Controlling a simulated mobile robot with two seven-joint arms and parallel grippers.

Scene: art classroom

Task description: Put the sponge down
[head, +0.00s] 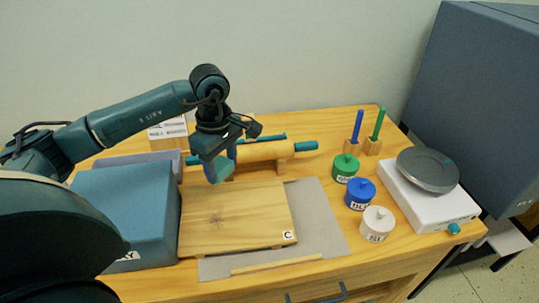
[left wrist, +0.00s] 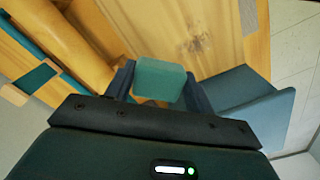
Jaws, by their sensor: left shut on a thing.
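A teal sponge (head: 219,171) is clamped between the fingers of my left gripper (head: 222,160). The sponge also shows in the left wrist view (left wrist: 160,78), held between the two dark fingers. It hangs above the back left part of a wooden board (head: 235,222) marked C; I cannot tell the exact height. The board lies on a grey mat (head: 325,220). My right gripper is not in view.
A rolling pin (head: 265,151) on a stand lies behind the board. A blue-grey box (head: 125,205) stands left. Green (head: 345,168), blue (head: 360,194) and white (head: 376,224) jars stand right, before a white wheel base (head: 415,205). A wooden stick (head: 277,265) lies in front.

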